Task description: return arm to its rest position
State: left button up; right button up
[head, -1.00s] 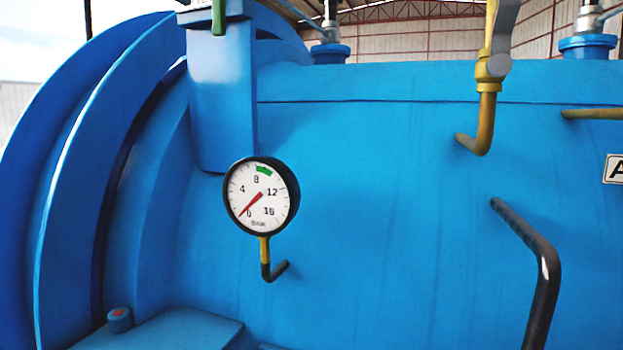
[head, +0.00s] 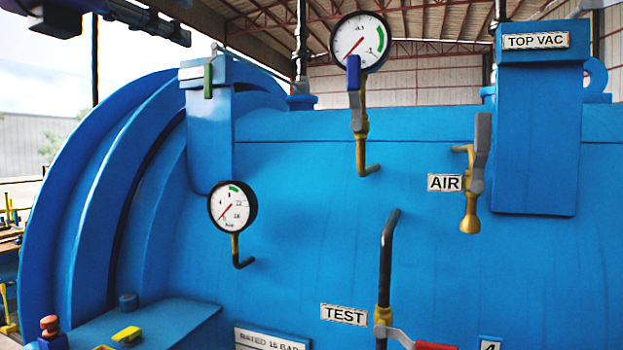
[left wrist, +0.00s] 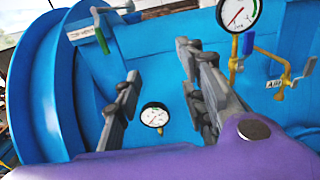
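My left gripper (left wrist: 163,90) shows in the left wrist view with its two grey fingers spread wide and nothing between them. It faces the blue autoclave (head: 300,180), and a round white gauge (left wrist: 154,115) shows beyond the gap between the fingers. In the head view only dark parts of an arm at the top left edge show, and no gripper can be seen there. My right gripper is in neither view. The lower gauge (head: 231,207) in the head view has its red needle at the low end of the scale.
On the autoclave are an upper gauge (head: 360,42) with a blue-handled valve (head: 356,90), an AIR valve (head: 473,180), a TEST pipe (head: 387,255) with a red handle (head: 436,346), and a TOP VAC box (head: 537,130). A ledge (head: 165,320) juts out at lower left.

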pick_arm(q)
notch_tip(320, 180, up, 5)
jog(key=n+t, duration=0.2)
jog(key=n, duration=0.4)
jog(key=w+d+f+n+h, duration=0.2)
jog(key=w+n, duration=0.1)
jog(key=w, duration=0.2)
jog(key=w+d+f+n, duration=0.3)
jog(key=w+f+n, duration=0.3)
jog(key=w+f, duration=0.65)
jog(key=w+f+n+g+y, duration=0.3)
jog(key=f+n, duration=0.8)
jog(key=f, duration=2.8)
jog(key=s+a+f+n+g+y, duration=0.1)
jog(key=s+f+n, duration=0.4)
jog(key=f, duration=0.9)
jog(key=s+a+f+n+y, duration=0.1)
jog(key=s+a+f+n, duration=0.15)
jog(key=s+f, duration=0.85)
jog(key=s+f+n+g+y, duration=0.2)
jog(key=s+f+n+g, duration=0.4)
jog(key=s+f, duration=2)
jog(key=shift+s+a+f+y, duration=0.15)
jog(key=shift+s+f+y, duration=0.15)
jog(key=shift+y, duration=0.1)
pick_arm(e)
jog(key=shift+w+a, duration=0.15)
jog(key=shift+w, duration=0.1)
